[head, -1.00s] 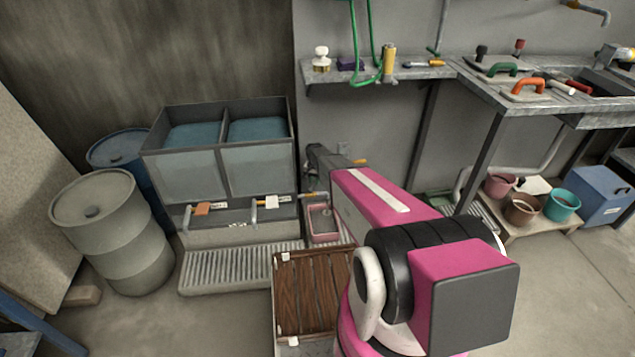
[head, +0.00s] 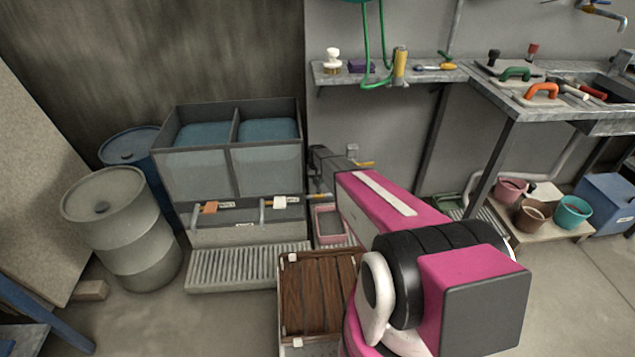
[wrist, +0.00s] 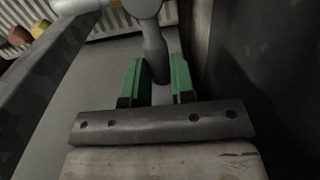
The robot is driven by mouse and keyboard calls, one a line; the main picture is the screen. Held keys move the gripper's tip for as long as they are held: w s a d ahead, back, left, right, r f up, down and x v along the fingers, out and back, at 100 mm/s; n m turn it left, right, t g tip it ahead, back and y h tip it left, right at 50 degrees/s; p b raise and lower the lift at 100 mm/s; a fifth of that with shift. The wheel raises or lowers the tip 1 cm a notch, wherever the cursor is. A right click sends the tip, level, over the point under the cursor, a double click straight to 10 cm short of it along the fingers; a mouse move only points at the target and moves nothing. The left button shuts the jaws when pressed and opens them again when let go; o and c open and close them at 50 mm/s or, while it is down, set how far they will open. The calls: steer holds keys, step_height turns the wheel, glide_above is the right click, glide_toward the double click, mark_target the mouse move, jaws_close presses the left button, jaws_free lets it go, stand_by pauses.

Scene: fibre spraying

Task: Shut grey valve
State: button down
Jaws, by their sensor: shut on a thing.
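A grey lever (wrist: 154,50), which appears to be the grey valve's handle, stands between the green fingers of my gripper (wrist: 156,82) in the wrist view. The fingers are closed on it, one on each side. A rounded pale grey fitting (wrist: 140,6) shows at the lever's far end. In the head view my dark gripper end (head: 328,168) is at the right side of the twin tank (head: 196,172). The valve is not clear there, as my pink arm and gripper cover that spot.
A slatted wooden crate top (head: 318,290) lies below my arm. A grey drum (head: 120,225) stands left. A wall shelf (head: 430,76) and a workbench (head: 515,103) are at right.

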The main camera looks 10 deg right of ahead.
steer(key=shift+a, duration=0.1)
steer(key=c, duration=1)
jaws_free()
steer(key=shift+o, duration=0.2)
step_height(320, 180, up, 11)
steer(key=shift+f, duration=0.1)
